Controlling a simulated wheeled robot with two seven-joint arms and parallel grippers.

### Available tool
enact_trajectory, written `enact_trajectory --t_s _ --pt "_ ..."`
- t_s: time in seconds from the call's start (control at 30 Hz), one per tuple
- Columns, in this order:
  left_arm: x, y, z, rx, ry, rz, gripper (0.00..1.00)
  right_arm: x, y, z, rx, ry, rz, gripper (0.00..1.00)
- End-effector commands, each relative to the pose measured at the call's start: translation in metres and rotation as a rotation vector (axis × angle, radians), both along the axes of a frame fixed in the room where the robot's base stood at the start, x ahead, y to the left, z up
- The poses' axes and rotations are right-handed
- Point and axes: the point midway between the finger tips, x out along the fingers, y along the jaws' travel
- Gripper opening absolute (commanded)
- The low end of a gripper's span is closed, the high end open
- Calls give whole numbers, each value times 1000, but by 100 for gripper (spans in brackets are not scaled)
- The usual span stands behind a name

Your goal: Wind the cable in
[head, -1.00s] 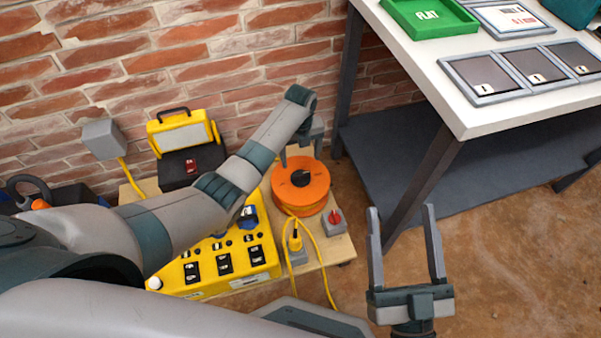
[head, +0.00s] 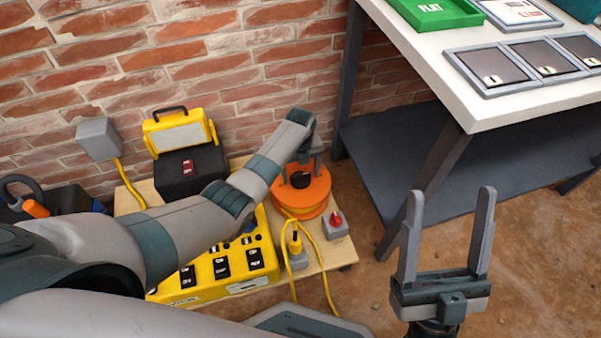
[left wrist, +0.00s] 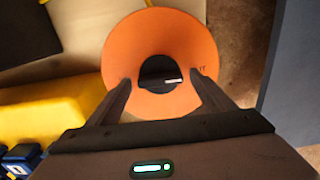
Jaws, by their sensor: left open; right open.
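An orange cable reel (head: 316,194) lies flat on the wooden board, with a black hub (head: 301,180) at its centre. A yellow cable (head: 318,262) runs from under the reel past a yellow plug (head: 295,243) on a grey socket and over the board's front edge. My left gripper (head: 304,170) is open just above the hub. In the left wrist view its fingers (left wrist: 163,85) stand on both sides of the reel's dark centre, apart from each other; contact is unclear. My right gripper (head: 450,195) is open and empty, at the lower right in front of the table.
A grey box with a red knob (head: 336,224) sits beside the reel. A yellow switch panel (head: 222,262) lies under my left arm. A work lamp (head: 179,131) on a black case stands behind. A white table (head: 480,112) fills the right; open floor lies before it.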

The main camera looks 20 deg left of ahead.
Motion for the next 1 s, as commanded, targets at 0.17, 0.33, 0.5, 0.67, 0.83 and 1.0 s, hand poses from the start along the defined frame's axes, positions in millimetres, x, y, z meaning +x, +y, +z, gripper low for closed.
enact_trajectory --t_s 0.17,0.33,0.5,0.67,0.83,1.0 --pt "0 0 0 0 0 0 56 0 0 0 0 1 0 68" --pt "0 0 0 0 0 0 34 0 0 0 0 1 -1 68" --pt "0 0 1 0 0 7 34 0 0 0 -1 4 0 68" --pt "0 0 2 1 1 37 34 2 3 0 -8 28 3 68" --pt "0 1 3 1 1 108 34 3 11 -11 -27 107 17 68" --pt "0 1 3 2 1 219 34 -4 25 -39 -66 254 48 68"
